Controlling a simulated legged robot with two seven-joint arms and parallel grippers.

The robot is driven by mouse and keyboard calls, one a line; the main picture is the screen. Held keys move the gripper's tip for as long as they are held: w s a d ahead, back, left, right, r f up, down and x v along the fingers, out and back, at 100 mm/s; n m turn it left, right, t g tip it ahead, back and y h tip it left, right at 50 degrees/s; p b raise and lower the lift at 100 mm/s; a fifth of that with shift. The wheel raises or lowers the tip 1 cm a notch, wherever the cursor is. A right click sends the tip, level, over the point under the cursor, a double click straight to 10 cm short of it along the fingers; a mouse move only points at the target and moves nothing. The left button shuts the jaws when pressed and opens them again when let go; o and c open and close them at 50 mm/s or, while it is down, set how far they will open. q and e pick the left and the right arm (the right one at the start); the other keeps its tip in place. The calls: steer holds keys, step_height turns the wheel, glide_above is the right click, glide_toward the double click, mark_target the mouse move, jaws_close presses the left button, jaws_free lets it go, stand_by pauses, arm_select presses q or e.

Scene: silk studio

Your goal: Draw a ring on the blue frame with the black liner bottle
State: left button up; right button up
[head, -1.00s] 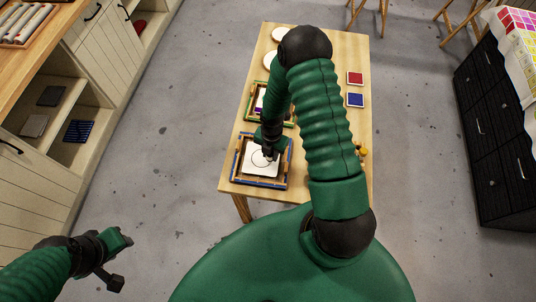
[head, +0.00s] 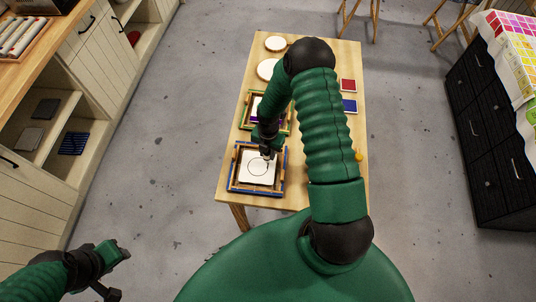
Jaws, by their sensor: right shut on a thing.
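The blue frame (head: 233,188) lies at the near end of the wooden table, with white cloth (head: 248,178) stretched inside it. A thin dark ring (head: 250,172) shows on the cloth; my gripper covers part of the area by its upper right side. My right gripper (head: 268,157) is above the upper right of the cloth, shut on a small dark thing, probably the black liner bottle, mostly hidden by the fingers. I cannot tell if its tip touches the cloth. My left gripper (head: 118,272) is low at the left, away from the table, its jaws unclear.
A green frame (head: 246,108) lies just beyond the blue one. Round white pieces (head: 267,69) are at the far end. My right arm covers the table's middle. Shelves stand left, black drawers (head: 490,140) right.

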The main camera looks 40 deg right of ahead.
steer(key=shift+r+p, duration=1.7)
steer(key=shift+r, duration=0.5)
